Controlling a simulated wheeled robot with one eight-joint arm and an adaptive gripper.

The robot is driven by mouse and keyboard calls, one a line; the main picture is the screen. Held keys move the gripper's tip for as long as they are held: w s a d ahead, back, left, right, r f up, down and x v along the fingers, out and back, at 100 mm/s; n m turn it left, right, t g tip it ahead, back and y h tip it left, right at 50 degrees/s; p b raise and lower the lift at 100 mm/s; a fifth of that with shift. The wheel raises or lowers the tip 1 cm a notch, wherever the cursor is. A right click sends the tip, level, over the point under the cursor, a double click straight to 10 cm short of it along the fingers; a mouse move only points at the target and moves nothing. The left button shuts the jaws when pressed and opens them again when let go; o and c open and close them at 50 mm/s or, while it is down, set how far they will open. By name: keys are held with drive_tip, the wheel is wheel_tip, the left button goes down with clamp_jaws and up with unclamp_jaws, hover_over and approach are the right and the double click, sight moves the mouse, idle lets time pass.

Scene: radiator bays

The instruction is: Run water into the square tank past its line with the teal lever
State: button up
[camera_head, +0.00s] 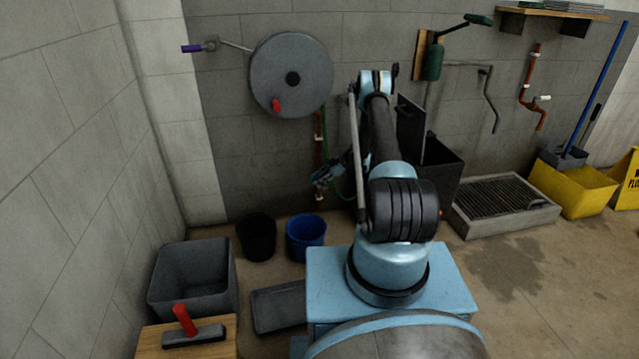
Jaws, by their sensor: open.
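My gripper (327,176) is open, beside a thin red-brown pipe (318,136) with a green hose on the back wall. It covers the pipe's lower end, and I cannot make out anything between its fingers. No lever there reads clearly as teal. A dark green-teal lever handle (480,19) sticks out from a green cylinder (432,63) at the upper right, well apart from my gripper. A square grey open tank (164,297) stands on the floor at the left front. A dark square bin (447,178) stands behind my arm, partly hidden. I see no line on either.
A large grey reel (291,62) hangs above my gripper. Black (257,238) and blue (306,231) buckets stand below it. A grated basin (507,211) and yellow bucket (573,193) are at right. The floor at right front is free, with a dark wet patch.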

wheel_tip(320, 180, up, 10)
drive_tip(key=shift+f, duration=0.25)
idle(0.5)
